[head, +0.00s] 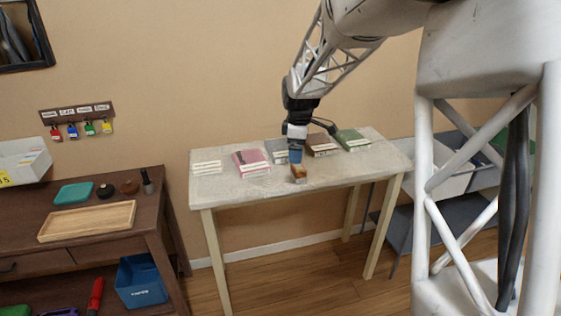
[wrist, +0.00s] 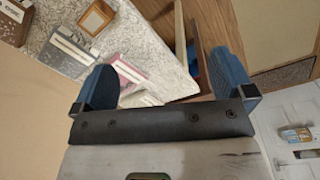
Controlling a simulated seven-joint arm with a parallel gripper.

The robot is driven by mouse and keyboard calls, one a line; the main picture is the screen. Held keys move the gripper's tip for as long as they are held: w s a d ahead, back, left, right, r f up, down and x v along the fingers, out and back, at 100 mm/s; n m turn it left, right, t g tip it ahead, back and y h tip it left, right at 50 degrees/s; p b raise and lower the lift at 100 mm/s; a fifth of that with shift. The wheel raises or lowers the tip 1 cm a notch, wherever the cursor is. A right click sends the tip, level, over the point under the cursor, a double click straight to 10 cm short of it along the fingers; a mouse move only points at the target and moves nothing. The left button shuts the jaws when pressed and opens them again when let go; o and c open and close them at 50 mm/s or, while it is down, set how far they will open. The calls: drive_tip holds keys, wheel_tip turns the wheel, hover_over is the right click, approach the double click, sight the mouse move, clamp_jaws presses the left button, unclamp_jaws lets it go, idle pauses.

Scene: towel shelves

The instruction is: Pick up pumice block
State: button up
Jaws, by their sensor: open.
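A small brown block (head: 299,173) with a paler face stands near the front edge of the light table, and I take it for the pumice block. It also shows at the upper left of the wrist view (wrist: 96,18), beyond my left finger and outside the gap between the fingers. My gripper (head: 295,157) hangs just above and behind the block in the head view. In the wrist view its two blue fingers (wrist: 165,78) are wide apart with nothing between them. The head view does not clearly show the distance between fingertips and block.
The light table (head: 225,188) holds folded stacks: white (head: 207,167), pink (head: 250,160), grey (head: 276,150), brown (head: 321,144) and green (head: 351,139). The grey stack is close to my gripper. A dark cabinet with a wooden tray (head: 88,220) stands left. The table's front-left area is clear.

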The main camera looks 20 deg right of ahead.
sight(299, 166)
drive_tip(key=w+d+f+n, duration=0.1)
drive_tip(key=w+d+f, duration=0.1)
drive_tip(key=w+f, duration=0.2)
drive_tip(key=w+d+f+n, duration=0.1)
drive_tip(key=w+f+n, duration=0.1)
drive_tip(key=w+f, duration=0.2)
drive_tip(key=w+d+f+n, duration=0.2)
drive_tip(key=w+f, duration=0.2)
drive_tip(key=w, duration=0.1)
drive_tip(key=shift+w+d+g, duration=0.25)
drive_tip(key=shift+d+g, duration=0.05)
drive_tip(key=shift+g, duration=0.1)
drive_tip(key=shift+f, duration=1.25)
drive_tip(key=shift+w+f, duration=0.2)
drive_tip(key=shift+f, duration=2.4)
